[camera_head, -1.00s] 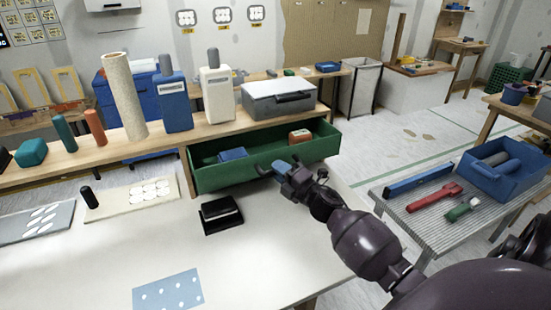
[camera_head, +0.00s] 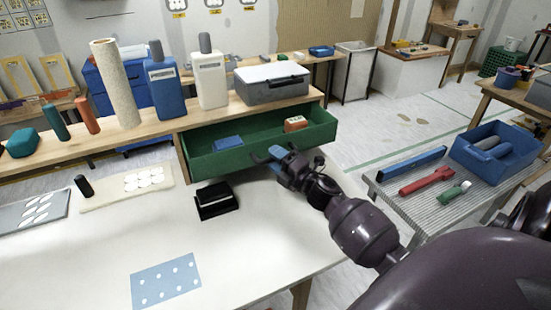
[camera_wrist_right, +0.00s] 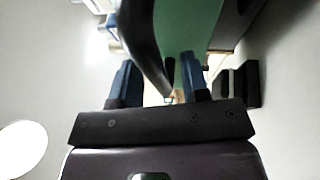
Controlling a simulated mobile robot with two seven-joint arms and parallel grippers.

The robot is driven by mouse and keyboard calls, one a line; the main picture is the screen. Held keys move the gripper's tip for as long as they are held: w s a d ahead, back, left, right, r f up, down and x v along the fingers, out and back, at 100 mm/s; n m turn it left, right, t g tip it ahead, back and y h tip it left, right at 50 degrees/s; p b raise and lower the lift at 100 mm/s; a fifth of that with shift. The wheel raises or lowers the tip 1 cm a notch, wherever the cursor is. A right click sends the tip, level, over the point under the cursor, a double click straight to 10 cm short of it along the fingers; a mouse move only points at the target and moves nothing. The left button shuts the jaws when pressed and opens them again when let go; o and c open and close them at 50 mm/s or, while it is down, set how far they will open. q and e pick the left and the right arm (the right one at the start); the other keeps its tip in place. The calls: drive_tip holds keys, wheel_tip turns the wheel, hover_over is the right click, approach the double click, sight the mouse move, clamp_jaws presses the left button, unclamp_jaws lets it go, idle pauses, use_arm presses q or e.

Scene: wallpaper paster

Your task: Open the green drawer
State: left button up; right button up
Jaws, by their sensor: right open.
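The green drawer (camera_head: 225,160) stands pulled out from under the wooden shelf, its inside showing. A blue block (camera_head: 229,143) and an orange-and-white block (camera_head: 296,123) lie in it. My right gripper (camera_head: 268,157) is at the drawer's front, by its dark handle. In the right wrist view the two blue fingers (camera_wrist_right: 153,88) stand apart, with the dark curved handle (camera_wrist_right: 145,45) running between or just beyond them; contact cannot be told. The green drawer front (camera_wrist_right: 187,25) shows beyond. My left gripper is not in view.
A black box-like object (camera_head: 216,199) lies on the white table just below the drawer. A grey toolbox (camera_head: 271,88) and bottles stand on the shelf (camera_head: 150,135) above. At right, a ridged side table holds a blue bin (camera_head: 496,157) and tools.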

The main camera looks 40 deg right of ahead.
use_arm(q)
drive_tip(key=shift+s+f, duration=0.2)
use_arm(e)
drive_tip(key=v, duration=1)
drive_tip(key=shift+s, duration=0.35)
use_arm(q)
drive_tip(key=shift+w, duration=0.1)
